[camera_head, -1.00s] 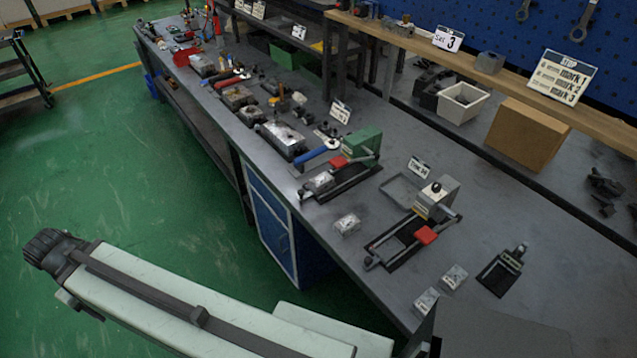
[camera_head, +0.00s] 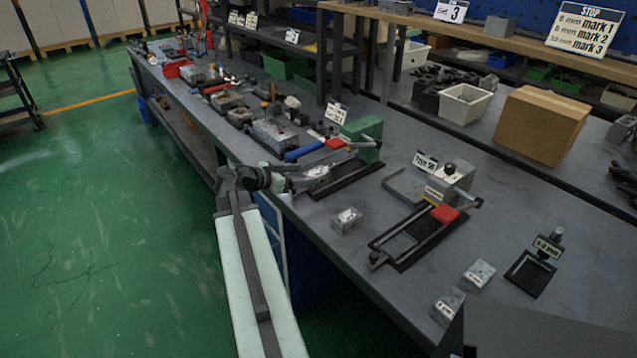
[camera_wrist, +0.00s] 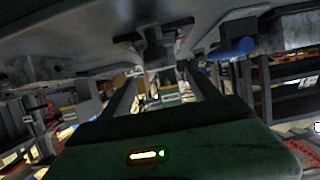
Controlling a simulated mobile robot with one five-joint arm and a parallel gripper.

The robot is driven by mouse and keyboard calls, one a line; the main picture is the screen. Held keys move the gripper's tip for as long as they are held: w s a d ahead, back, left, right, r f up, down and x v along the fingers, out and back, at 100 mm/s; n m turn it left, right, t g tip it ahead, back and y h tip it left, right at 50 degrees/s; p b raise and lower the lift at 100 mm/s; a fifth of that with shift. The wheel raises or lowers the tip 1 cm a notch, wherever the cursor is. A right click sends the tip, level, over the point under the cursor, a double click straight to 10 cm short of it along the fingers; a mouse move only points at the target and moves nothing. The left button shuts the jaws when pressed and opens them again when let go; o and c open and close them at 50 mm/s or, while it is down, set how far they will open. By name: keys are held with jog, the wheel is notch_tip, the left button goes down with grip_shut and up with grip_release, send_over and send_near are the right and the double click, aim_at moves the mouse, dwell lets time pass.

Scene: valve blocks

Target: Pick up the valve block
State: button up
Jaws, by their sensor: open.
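Several small grey metal blocks with white labels could be the valve block; I cannot tell which one is meant. One block (camera_head: 347,220) stands alone near the bench's front edge. Two more, a block (camera_head: 479,273) and a block (camera_head: 448,305), stand at the near right corner. Another labelled block (camera_head: 316,172) sits at the front end of the fixture with the green housing. My gripper (camera_head: 284,181) is at the bench's front edge, just left of that fixture block. It is open, and I see nothing held. The wrist view is cluttered, and no block is clear there.
The grey bench (camera_head: 330,265) carries a fixture with a red handle (camera_head: 444,214), an empty shallow tray (camera_head: 404,186) and a small dark stand (camera_head: 532,272). A cardboard box (camera_head: 537,124) and a white bin (camera_head: 466,103) are behind. Green floor lies left of the bench.

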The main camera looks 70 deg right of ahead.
aim_at(314, 174)
jog(key=b+x, duration=0.1)
jog(key=x, duration=0.4)
jog(key=b+x, duration=0.1)
jog(key=x, duration=0.1)
jog(key=shift+w+d+f+b, duration=0.15)
jog(key=shift+f+b, duration=0.15)
jog(key=shift+r, duration=0.1)
grip_shut()
